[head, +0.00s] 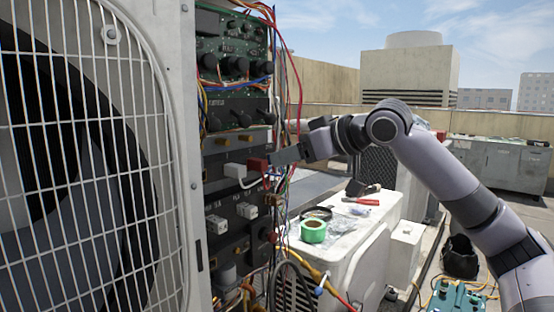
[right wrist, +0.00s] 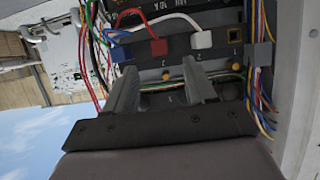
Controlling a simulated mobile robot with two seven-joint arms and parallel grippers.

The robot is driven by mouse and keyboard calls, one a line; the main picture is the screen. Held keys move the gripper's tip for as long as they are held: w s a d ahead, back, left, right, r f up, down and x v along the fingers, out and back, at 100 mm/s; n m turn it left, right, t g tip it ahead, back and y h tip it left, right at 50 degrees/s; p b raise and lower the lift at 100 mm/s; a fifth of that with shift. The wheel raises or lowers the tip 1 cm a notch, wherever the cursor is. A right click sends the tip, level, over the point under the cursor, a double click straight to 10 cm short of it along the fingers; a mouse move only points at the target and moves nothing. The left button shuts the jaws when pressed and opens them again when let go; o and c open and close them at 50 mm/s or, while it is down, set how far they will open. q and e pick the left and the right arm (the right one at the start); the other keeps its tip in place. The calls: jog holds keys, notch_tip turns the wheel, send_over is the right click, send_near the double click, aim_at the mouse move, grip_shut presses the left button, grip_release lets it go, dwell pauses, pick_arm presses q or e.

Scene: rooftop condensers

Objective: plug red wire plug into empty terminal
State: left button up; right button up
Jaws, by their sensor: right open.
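The red wire plug (right wrist: 158,47) sits at the panel between a blue plug (right wrist: 121,53) and a white plug (right wrist: 201,40) in the right wrist view, with a red wire leaving it. An empty square terminal (right wrist: 235,35) with a brass-coloured rim is right of the white plug. The red plug also shows in the head view (head: 258,163). My right gripper (right wrist: 163,75) is open and empty, its fingers apart and pointing at the panel near the red plug. In the head view the right gripper (head: 275,158) is just right of the red plug. My left gripper is not in view.
A grey plug (right wrist: 262,55) and loose coloured wires lie close by the terminals. The condenser grille (head: 90,160) fills the left. A white unit (head: 335,245) below my right arm carries green tape (head: 313,231) and a red-handled tool (head: 362,201).

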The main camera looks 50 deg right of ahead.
aim_at(265, 164)
jog(key=p+x, duration=0.3)
jog(key=shift+w, duration=0.35)
jog(key=shift+w+f, duration=0.1)
jog(key=shift+w, duration=0.1)
jog(key=p, duration=0.1)
jog(key=w+p, duration=0.1)
jog(key=shift+w+d+f+p, duration=0.1)
jog(key=shift+f+p, duration=0.15)
jog(key=shift+p, duration=0.05)
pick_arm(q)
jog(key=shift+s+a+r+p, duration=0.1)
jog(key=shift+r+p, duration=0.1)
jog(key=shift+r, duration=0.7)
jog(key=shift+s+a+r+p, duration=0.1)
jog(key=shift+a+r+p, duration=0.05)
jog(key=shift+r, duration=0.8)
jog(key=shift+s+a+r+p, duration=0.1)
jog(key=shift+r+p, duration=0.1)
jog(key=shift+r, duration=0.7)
pick_arm(e)
jog(key=shift+w+f, duration=0.25)
jog(key=shift+w, duration=0.05)
jog(key=shift+a, duration=0.25)
grip_shut()
